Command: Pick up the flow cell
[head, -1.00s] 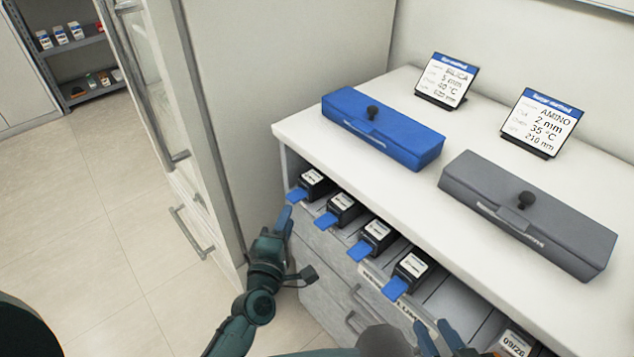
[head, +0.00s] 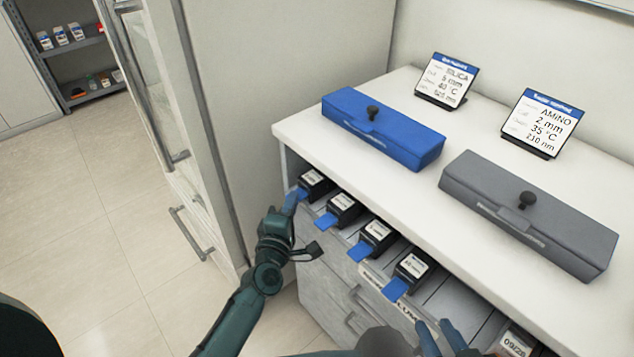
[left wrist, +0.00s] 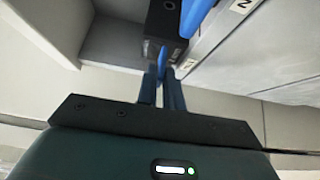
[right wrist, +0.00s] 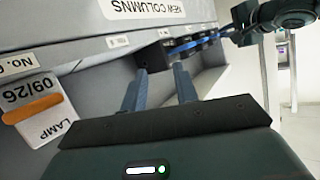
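The flow cells look like black blocks with white top labels and blue tabs, in a row under the cabinet top. The leftmost flow cell (head: 314,181) is at my left gripper (head: 294,198); its block also shows in the left wrist view (left wrist: 165,22). The left fingers (left wrist: 161,80) are close together with the blue tab between them, and look shut on it. Further flow cells (head: 344,208) (head: 376,234) (head: 411,268) sit to the right in their slots. My right gripper (head: 437,335) is open and empty in front of the row; its spread fingers show in the right wrist view (right wrist: 157,88).
A blue box (head: 385,128) and a grey box (head: 530,210) with knobs lie on the cabinet top. Two method signs (head: 447,80) (head: 541,122) stand behind. A lamp unit (right wrist: 42,112) with an orange tab is beside my right gripper. A tall glass-door cabinet (head: 160,100) stands left.

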